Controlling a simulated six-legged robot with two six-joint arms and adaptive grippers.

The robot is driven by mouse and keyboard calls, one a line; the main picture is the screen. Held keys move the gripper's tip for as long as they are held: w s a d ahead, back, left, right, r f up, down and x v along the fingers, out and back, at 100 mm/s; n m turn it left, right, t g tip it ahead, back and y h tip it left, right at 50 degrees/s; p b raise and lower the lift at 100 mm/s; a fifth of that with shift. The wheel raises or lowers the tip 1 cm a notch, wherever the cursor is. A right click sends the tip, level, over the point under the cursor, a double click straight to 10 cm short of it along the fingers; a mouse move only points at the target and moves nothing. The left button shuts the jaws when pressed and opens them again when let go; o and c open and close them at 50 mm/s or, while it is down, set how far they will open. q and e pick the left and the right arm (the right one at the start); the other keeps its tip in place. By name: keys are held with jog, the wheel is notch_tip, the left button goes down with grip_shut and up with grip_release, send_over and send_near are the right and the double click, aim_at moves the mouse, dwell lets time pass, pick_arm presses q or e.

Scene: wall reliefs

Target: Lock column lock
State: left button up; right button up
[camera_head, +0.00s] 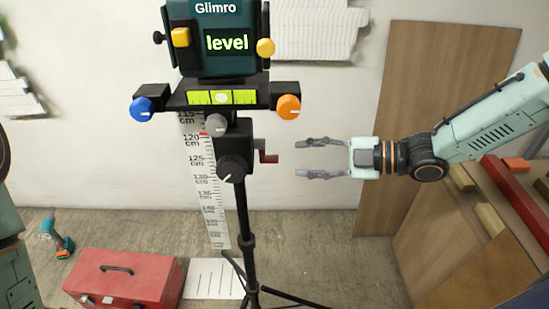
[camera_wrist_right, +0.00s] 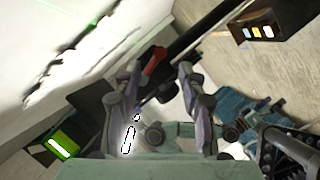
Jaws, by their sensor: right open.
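A black tripod column (camera_head: 243,205) stands upright and carries a level device (camera_head: 215,40) whose screen reads "level". A small lever with a red end (camera_head: 268,158) sticks out from the right of the column housing. A black knob (camera_head: 232,168) and a grey knob (camera_head: 215,125) face me on the same housing. I cannot tell which of these is the column lock. My right gripper (camera_head: 299,158) is open and empty, pointing left at the red-ended lever with a gap between. In the right wrist view the red lever (camera_wrist_right: 155,62) shows between and beyond the fingers. My left gripper is out of view.
A blue knob (camera_head: 142,109) and an orange knob (camera_head: 288,106) flank the bubble vial. A measuring scale (camera_head: 215,215) hangs behind the column. A red toolbox (camera_head: 125,278) and a drill (camera_head: 57,236) are on the floor at left. Wooden boards (camera_head: 430,80) lean at right.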

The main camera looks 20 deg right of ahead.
aim_at(282, 159)
jog(key=shift+b+x, duration=1.85)
jog(key=shift+x, duration=2.05)
grip_shut()
